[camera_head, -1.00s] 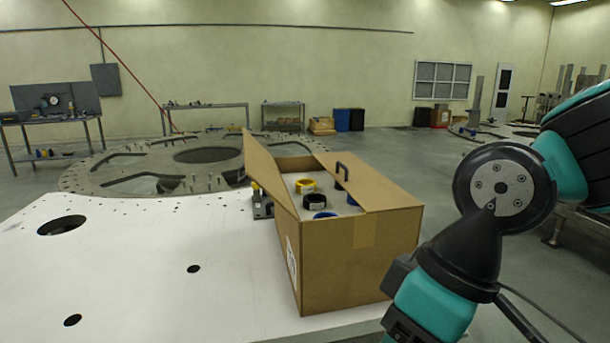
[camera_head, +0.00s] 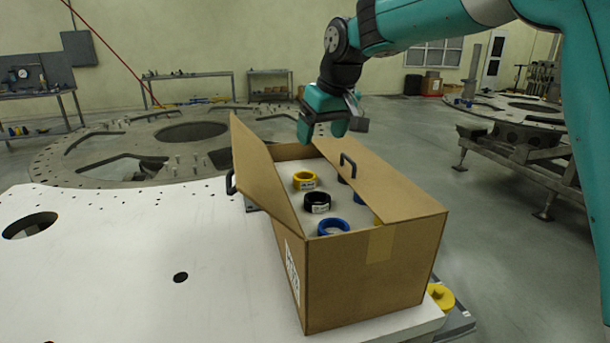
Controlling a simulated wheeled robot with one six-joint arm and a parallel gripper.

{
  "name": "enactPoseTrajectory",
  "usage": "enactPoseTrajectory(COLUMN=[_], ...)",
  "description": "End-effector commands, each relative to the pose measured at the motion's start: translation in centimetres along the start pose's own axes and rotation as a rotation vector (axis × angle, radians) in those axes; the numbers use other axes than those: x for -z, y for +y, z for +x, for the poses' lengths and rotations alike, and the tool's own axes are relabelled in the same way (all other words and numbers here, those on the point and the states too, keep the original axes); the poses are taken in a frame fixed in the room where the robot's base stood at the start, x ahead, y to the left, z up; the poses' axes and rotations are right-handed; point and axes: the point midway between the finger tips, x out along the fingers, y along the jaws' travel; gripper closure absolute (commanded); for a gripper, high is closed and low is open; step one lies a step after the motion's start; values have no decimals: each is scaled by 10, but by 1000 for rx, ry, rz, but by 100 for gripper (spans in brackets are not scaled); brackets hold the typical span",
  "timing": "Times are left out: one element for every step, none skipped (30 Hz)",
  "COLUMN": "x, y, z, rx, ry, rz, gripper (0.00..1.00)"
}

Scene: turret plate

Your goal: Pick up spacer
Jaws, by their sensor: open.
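An open cardboard box (camera_head: 355,285) stands on the white plate. Inside it are ring-shaped pieces that look like spacers: a yellow ring (camera_head: 304,180), a black ring (camera_head: 317,202) and a blue ring (camera_head: 333,227). They sit on a pale insert (camera_head: 290,168). More blue and yellow shows partly hidden under the right flap. My gripper (camera_head: 322,138) is above the far end of the box, pointing down, apart from the rings. It is open, with no piece seen in it.
The left flap (camera_head: 262,185) stands up and the right flap (camera_head: 385,190) leans over part of the opening. Black handles (camera_head: 348,165) stick up. A yellow round piece (camera_head: 440,297) lies right of the box. The white plate (camera_head: 120,260) is mostly clear, with holes.

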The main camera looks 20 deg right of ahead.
Motion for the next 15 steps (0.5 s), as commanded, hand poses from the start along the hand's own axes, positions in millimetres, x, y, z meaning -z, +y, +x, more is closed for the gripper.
enactPoseTrajectory(x=[13, 19, 24, 27, 30, 32, 33, 33, 34, 33, 34, 34, 34, 35, 35], y=[9, 13, 17, 19, 21, 22, 23, 24, 24, 24, 24, 24, 24, 24, 24], z=[2, 3, 4, 5, 6, 9, 13, 17, 24, 30, 37, 45, 52, 59, 68], rx=[-14, -21, -29, -32, -35, -38, -39, -39, -39, -39, -38, -38, -38, -38, -37], ry=[9, 14, 18, 20, 22, 24, 24, 23, 22, 21, 20, 20, 20, 21, 21], rz=[14, 22, 29, 33, 36, 39, 40, 40, 40, 40, 39, 39, 38, 38, 38], gripper=[24, 24, 24, 24, 24, 24, 24, 24, 24, 24, 24, 24, 24, 24, 24])
